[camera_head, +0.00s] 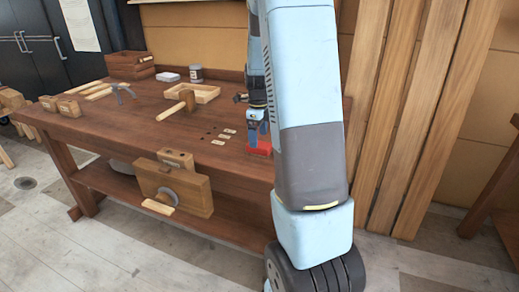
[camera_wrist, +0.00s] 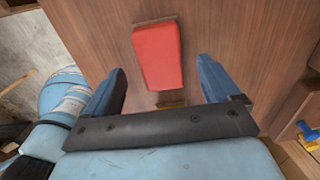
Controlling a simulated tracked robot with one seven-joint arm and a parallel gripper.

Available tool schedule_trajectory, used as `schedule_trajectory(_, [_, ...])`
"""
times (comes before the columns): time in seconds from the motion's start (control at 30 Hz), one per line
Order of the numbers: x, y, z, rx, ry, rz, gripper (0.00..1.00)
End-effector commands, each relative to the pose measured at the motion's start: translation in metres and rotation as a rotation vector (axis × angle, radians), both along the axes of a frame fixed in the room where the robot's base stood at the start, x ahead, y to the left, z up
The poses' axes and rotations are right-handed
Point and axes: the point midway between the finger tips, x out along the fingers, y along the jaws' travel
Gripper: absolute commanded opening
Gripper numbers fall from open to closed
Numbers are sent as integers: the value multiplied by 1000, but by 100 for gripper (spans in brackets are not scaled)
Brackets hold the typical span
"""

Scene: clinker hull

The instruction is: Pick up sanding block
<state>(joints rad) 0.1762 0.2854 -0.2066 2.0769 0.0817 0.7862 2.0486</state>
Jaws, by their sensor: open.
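A red block (camera_wrist: 158,55), which I take to be the sanding block, lies on the brown workbench (camera_wrist: 100,35) in the wrist view. The red block also shows in the head view (camera_head: 259,149), near the bench's front edge, partly hidden by my arm. My gripper (camera_wrist: 161,82) is open and empty, with one blue finger on each side of the block's near end and a gap on both sides. In the head view my gripper (camera_head: 258,130) points down just above the block. I cannot tell the exact height.
A mallet (camera_head: 180,105), a wooden tray (camera_head: 193,93), a grey tin (camera_head: 196,74) and small light pieces (camera_head: 224,135) lie on the bench to the left. A wooden vise (camera_head: 175,185) juts from its front. Planks (camera_head: 400,110) lean at the right.

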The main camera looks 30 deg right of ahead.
Motion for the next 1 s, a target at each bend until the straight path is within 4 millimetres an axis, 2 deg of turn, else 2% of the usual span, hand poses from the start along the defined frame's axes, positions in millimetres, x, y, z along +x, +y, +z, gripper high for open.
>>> schedule_trajectory(0.3, [-1, -2, -40, 1, 2, 0, 89])
schedule_trajectory(0.63, [-1, -2, -46, 0, 0, 1, 89])
schedule_trajectory(1.0, [-1, -1, -45, 0, 0, 2, 54])
